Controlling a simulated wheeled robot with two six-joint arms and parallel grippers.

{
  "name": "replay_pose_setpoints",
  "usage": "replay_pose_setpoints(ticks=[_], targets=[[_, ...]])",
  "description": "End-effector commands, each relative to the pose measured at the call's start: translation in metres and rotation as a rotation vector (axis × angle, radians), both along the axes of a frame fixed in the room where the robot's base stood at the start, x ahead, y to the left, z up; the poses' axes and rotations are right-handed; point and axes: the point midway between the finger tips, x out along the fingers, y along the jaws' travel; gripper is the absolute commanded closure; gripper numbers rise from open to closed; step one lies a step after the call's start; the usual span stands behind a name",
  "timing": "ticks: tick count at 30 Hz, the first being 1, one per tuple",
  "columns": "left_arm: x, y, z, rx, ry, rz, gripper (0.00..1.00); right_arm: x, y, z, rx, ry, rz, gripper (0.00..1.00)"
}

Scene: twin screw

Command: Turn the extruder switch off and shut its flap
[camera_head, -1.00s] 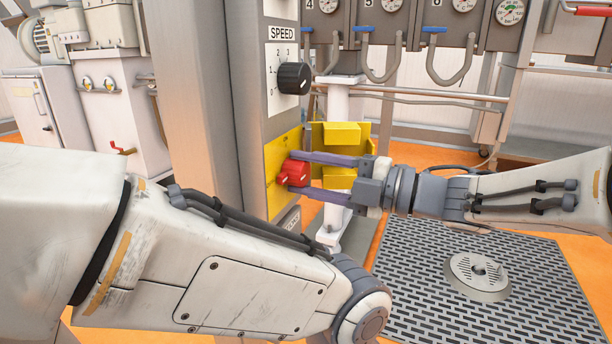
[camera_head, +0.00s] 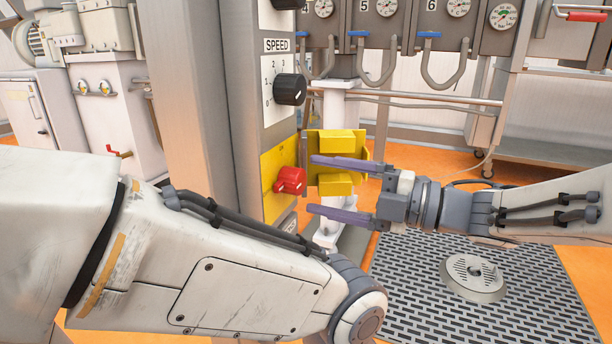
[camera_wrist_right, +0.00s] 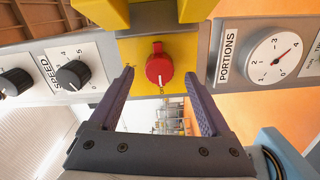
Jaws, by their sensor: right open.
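The red switch (camera_head: 289,180) sits on a yellow plate (camera_head: 270,203) on the front of the grey column. The yellow flap (camera_head: 361,147), with two raised blocks, stands open to the right of the switch. My right gripper (camera_head: 312,185) is open, its purple fingers pointing left at the switch with a gap between. In the right wrist view, the red switch (camera_wrist_right: 159,66) shows beyond and between the two fingertips (camera_wrist_right: 158,80), touching neither. My left arm crosses the lower left of the head view, and its gripper is out of sight.
A black SPEED knob (camera_head: 290,89) is above the switch. A PORTIONS dial (camera_wrist_right: 272,58) shows in the right wrist view. A white post (camera_head: 334,110) stands behind the flap. A perforated grate with a round drain (camera_head: 473,277) lies below my right arm.

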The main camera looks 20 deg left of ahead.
Motion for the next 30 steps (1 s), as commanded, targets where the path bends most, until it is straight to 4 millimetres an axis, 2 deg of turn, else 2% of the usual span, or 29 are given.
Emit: replay_pose_setpoints(ticks=[1,3,9,14,23,26,29,30], targets=[[0.000,0.000,0.008,0.000,0.000,0.000,1.00,0.001,-0.013,0.004,-0.001,0.001,-0.007,0.19],[0.000,0.000,0.013,0.000,0.000,0.000,1.00,0.001,-0.027,0.004,0.000,0.002,-0.007,0.19],[0.000,0.000,0.021,0.000,0.000,0.000,1.00,-0.001,-0.057,0.002,-0.001,0.001,-0.005,0.19],[0.000,0.000,0.023,0.000,0.000,0.000,1.00,-0.002,-0.066,0.000,-0.001,-0.001,-0.001,0.19],[0.000,0.000,0.022,0.000,0.000,0.000,1.00,-0.002,-0.066,0.000,-0.001,0.001,-0.003,0.19],[0.000,0.000,0.022,0.000,0.000,0.000,1.00,0.009,-0.068,-0.003,-0.003,0.025,-0.061,0.19],[0.000,0.000,0.022,0.000,0.000,0.000,1.00,0.042,-0.079,-0.011,-0.007,0.106,-0.235,0.19],[0.000,0.000,0.022,0.000,0.000,0.000,1.00,0.060,-0.088,-0.018,-0.010,0.159,-0.339,0.19]])
